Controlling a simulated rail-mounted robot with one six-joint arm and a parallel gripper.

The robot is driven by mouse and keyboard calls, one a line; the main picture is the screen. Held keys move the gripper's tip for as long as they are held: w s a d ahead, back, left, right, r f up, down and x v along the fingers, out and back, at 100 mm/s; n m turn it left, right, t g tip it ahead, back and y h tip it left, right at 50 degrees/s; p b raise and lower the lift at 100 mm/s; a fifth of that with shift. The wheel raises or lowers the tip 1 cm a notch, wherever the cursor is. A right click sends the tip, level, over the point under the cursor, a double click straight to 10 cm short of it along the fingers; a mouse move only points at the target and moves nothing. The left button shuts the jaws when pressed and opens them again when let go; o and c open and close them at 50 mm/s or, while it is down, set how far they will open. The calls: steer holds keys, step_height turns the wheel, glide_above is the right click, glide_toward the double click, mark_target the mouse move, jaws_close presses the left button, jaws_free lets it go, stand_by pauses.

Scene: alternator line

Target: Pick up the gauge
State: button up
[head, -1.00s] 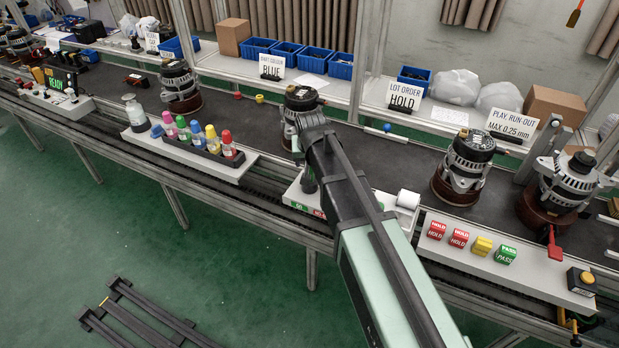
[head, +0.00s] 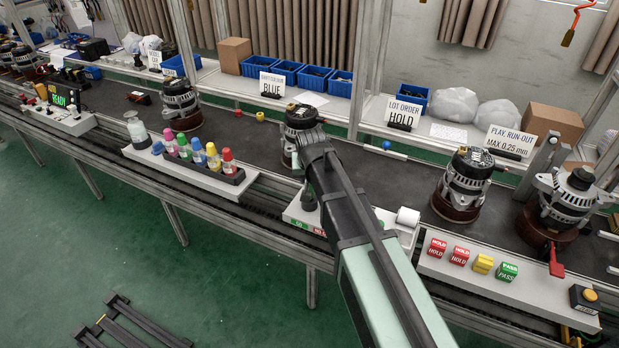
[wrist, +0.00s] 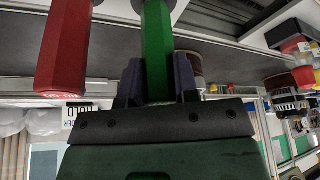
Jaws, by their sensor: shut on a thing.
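In the wrist view, a green gauge handle (wrist: 157,45) stands between the two fingers of my gripper (wrist: 157,82), which is shut on it. A red gauge handle (wrist: 66,45) is beside it on the left, apart from the fingers, with pale lettering on its end. In the head view, my arm hides most of the gripper and the gauges. A pale tray (head: 291,213) with a green label and a red label shows there below the gripper. I cannot tell whether the green gauge touches its rest.
An alternator (head: 300,122) stands just behind my arm, and another alternator (head: 466,180) stands to the right. A white roll (head: 408,216) sits right of the arm. A rack of coloured bottles (head: 200,163) is to the left. HOLD and PASS blocks (head: 459,256) lie at the right front.

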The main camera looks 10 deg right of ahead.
step_height(320, 180, up, 20)
steer(key=p, duration=1.8)
steer(key=shift+f+p, duration=0.25)
steer(key=shift+p, duration=0.15)
steer(key=o, duration=0.4)
steer(key=shift+c, duration=1.3)
